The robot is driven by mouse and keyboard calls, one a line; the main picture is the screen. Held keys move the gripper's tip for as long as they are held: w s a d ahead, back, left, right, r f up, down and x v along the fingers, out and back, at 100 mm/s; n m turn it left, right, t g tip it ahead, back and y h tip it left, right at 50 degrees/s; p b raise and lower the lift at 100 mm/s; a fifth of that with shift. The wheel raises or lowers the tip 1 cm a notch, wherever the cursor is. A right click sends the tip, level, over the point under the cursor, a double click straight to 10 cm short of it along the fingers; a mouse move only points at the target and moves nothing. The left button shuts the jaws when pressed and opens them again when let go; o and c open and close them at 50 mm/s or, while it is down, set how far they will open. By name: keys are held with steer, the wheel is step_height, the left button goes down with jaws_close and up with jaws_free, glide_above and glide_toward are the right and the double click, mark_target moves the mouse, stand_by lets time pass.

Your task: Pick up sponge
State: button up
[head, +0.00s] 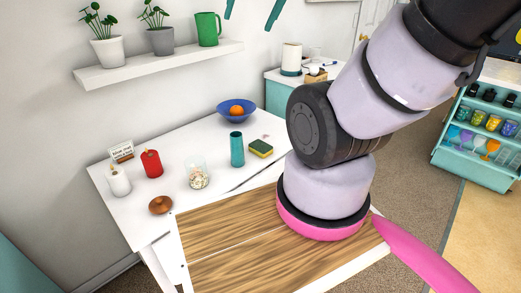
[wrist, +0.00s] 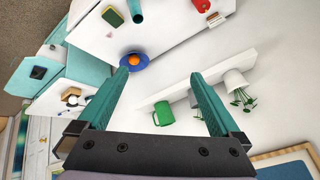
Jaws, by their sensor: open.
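The sponge (head: 261,148), yellow with a green face, lies on the white table beside a teal cylinder (head: 237,149). In the wrist view the sponge (wrist: 113,16) is near the top edge, beyond the fingertips and apart from them. My gripper (wrist: 158,75) has two teal fingers spread wide with nothing between them. In the head view only the finger ends of my gripper (head: 252,18) show at the top edge, high above the table. The rest of the gripper is out of that frame.
A blue bowl (head: 237,109) with an orange stands behind the sponge. A glass jar (head: 196,173), red candle (head: 152,163), white candle (head: 118,180) and brown object (head: 161,204) stand left. A wall shelf (head: 160,66) holds plants and a green mug (head: 207,29). The wooden top (head: 225,245) is clear.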

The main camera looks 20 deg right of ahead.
steer(key=w+d+f+n+g+h, duration=0.1)
steer(key=w+d+f+n+h, duration=0.1)
steer(key=w+d+f, duration=0.75)
steer(key=n+g+y, duration=0.1)
steer(key=n+y, duration=0.1)
steer(key=n, duration=0.4)
glide_above(261, 146)
steer(key=s+d, duration=0.1)
steer(key=s, duration=0.1)
steer(key=f, duration=3.7)
steer(key=shift+s+d+f, duration=0.1)
steer(key=shift+s+f, duration=0.1)
steer(key=shift+f, duration=0.1)
steer(key=shift+g, duration=0.3)
steer(key=x, duration=0.5)
steer(key=shift+r, duration=0.1)
steer(key=shift+w+f, duration=0.25)
steer(key=shift+f, duration=0.15)
steer(key=shift+f, duration=0.25)
